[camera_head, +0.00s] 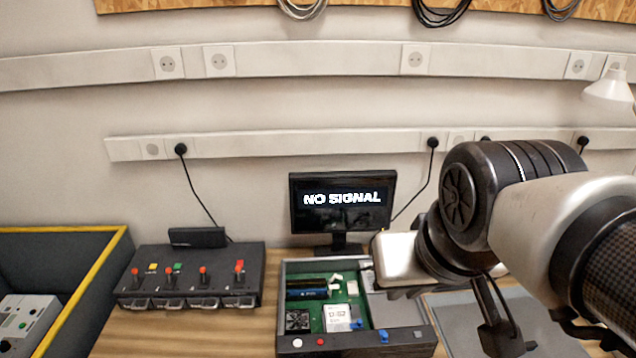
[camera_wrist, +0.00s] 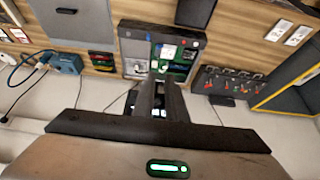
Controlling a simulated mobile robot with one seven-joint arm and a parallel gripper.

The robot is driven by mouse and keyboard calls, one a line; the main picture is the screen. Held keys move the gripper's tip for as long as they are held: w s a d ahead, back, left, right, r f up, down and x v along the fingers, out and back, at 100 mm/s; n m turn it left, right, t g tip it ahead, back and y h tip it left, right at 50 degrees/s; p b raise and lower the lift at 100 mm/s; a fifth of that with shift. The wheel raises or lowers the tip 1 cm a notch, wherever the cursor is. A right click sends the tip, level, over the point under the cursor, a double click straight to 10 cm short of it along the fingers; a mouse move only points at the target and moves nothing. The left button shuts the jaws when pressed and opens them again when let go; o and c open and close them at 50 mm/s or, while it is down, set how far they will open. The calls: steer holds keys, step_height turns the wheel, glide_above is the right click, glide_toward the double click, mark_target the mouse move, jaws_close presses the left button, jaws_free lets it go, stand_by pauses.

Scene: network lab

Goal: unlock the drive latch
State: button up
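An open computer case (camera_head: 284,300) stands on the bench below the monitor. Inside it are a green board, a fan and a white drive-like block (camera_head: 338,317) with a small blue latch-like part (camera_head: 357,325) beside it. Another blue part (camera_head: 383,336) sits on the front edge. I cannot tell which is the drive latch. The case also shows in the wrist view (camera_wrist: 134,68), rotated. My gripper (camera_wrist: 161,84) looks open and empty, with a narrow gap between its dark fingers. It is apart from the case. In the head view, my arm covers the area right of the case.
A black box with red levers (camera_head: 190,262) stands left of the case. A dark bin with a yellow rim (camera_head: 100,275) is at far left. The monitor (camera_head: 343,200) reads NO SIGNAL. A grey mat (camera_head: 462,325) lies at right. Bare wood shows at front left.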

mark_target(355, 324)
steer(key=w+f+b, duration=0.2)
steer(key=f+b, duration=0.2)
steer(key=f, duration=0.1)
steer(key=w+a+f+g+h+b, duration=0.1)
steer(key=w+f+b, duration=0.2)
steer(key=f+b, duration=0.1)
steer(key=w+a+f+h+b, duration=0.1)
steer(key=w+f+b, duration=0.2)
steer(key=f, duration=0.4)
steer(key=shift+a+g+b, duration=0.2)
steer(key=shift+g+b, duration=0.1)
steer(key=shift+b, duration=0.35)
jaws_close()
steer(key=w+a+f+h+b, duration=0.1)
steer(key=w+a+f+b, duration=0.1)
steer(key=f+b, duration=0.1)
steer(key=w+a+f+b, duration=0.2)
steer(key=w+a+f, duration=0.1)
steer(key=f, duration=0.2)
steer(key=w+a+f+t+h+b, duration=0.1)
steer(key=w+a+f+b, duration=0.1)
steer(key=w+f+b, duration=0.1)
steer(key=shift+w+a+f+n+h+b, duration=0.1)
steer(key=shift+a+f+n+h+b, duration=0.1)
steer(key=shift+f, duration=0.25)
steer(key=shift+w+a+f+n+h+b, duration=0.1)
steer(key=shift+a+f, duration=0.05)
steer(key=shift+f, duration=0.3)
